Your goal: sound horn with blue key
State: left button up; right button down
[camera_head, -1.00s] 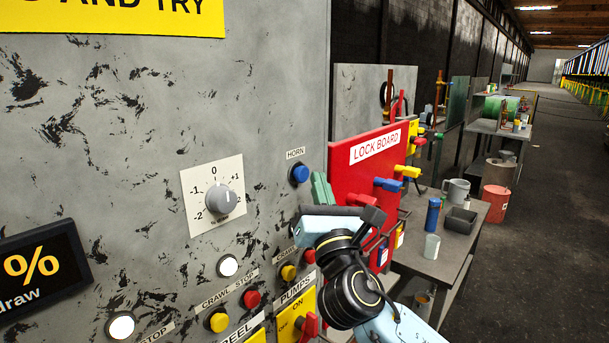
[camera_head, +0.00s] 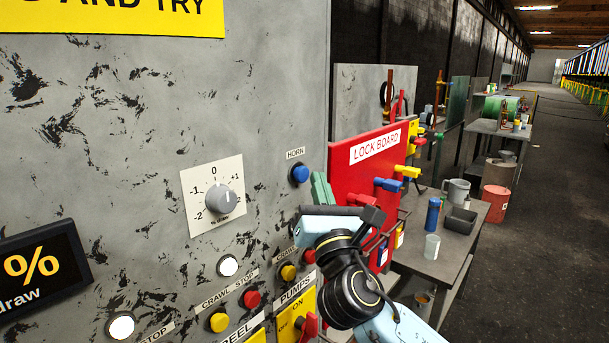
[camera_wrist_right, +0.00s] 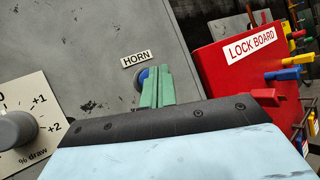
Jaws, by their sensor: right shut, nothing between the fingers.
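The blue key (camera_head: 299,173) is a round button on the grey panel under a HORN label (camera_head: 295,153). In the right wrist view, the blue key (camera_wrist_right: 141,79) shows only partly, as my fingers cover its right side. My right gripper (camera_head: 319,176) has green fingers, closed together and empty, just right of the blue key in the head view. The right gripper's fingers (camera_wrist_right: 157,72) point up toward the panel in the right wrist view. I cannot tell whether they touch the key. My left gripper is not in view.
A grey dial (camera_head: 221,199) sits left on the panel. Yellow and red buttons (camera_head: 251,299) and pump switches lie below. The red lock board (camera_head: 360,178), with colored pegs, stands close right of my gripper. A table (camera_head: 450,262) with cups is beyond.

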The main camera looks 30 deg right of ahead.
jog(key=shift+w, duration=0.15)
jog(key=shift+w+a, duration=0.15)
jog(key=shift+w, duration=0.1)
jog(key=shift+w+a, duration=0.2)
jog(key=shift+w, duration=0.25)
dwell(0.7)
jog(key=shift+s, duration=0.1)
jog(key=shift+s+d+p, duration=0.4)
jog(key=shift+s, duration=0.35)
jog(key=s, duration=0.1)
jog(key=s+d, duration=0.1)
jog(key=s, duration=0.1)
jog(key=s+d, duration=0.1)
jog(key=shift+s+p, duration=0.35)
jog(key=shift+p, duration=0.05)
